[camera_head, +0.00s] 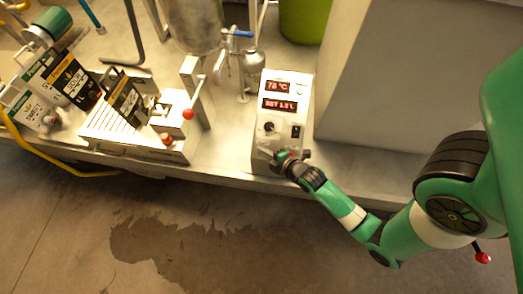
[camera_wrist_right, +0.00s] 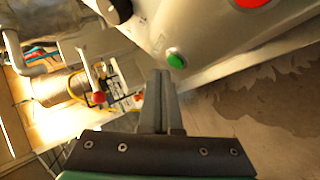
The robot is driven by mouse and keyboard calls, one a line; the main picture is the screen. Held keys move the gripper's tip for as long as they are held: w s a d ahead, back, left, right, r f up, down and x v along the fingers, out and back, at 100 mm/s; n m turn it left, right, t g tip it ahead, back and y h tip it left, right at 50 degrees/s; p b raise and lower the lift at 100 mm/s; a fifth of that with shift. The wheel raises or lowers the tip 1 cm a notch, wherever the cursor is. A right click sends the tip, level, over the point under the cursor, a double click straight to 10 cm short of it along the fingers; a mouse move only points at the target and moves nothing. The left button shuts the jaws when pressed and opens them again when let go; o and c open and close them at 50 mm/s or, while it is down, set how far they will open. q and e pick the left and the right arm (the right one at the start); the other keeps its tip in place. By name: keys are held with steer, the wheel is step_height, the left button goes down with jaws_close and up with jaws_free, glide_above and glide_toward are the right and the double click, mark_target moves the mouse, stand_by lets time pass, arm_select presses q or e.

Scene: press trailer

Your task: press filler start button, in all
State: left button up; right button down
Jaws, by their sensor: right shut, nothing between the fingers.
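The filler control box (camera_head: 261,105) is a pale box with two red displays, a black knob (camera_head: 268,127) and a dark switch (camera_head: 295,131). In the right wrist view a green button (camera_wrist_right: 176,60) sits on its pale face. My right gripper (camera_head: 267,154) is shut and empty at the lower front of the box. In the right wrist view its fingertips (camera_wrist_right: 161,73) are just below and left of the green button; I cannot tell whether they touch the box. My left gripper is not in view.
A steel press frame with a red-knobbed lever (camera_head: 188,114) stands left of the box, with several labelled pouches (camera_head: 75,80) further left. A steel vessel (camera_head: 195,25) and a green bin (camera_head: 303,20) stand behind. A large pale block (camera_head: 390,80) is close on the right.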

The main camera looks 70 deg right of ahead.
steer(key=shift+f, duration=0.1)
steer(key=shift+d+f, duration=0.25)
stand_by(0.3)
steer(key=shift+d+f+b, duration=0.15)
steer(key=shift+f+b, duration=0.25)
steer(key=shift+b, duration=0.1)
stand_by(0.4)
steer(key=shift+r, duration=0.1)
steer(key=shift+a+r+p, duration=0.4)
steer(key=shift+r+p, duration=0.25)
steer(key=shift+p, duration=0.25)
steer(key=r+p, duration=0.1)
steer(key=a+r+p, duration=0.1)
steer(key=r+p, duration=0.1)
steer(key=a+r+p, duration=0.1)
steer(key=shift+s+a+r+p, duration=0.15)
steer(key=shift+s+r+p, duration=0.05)
steer(key=shift+p, duration=0.1)
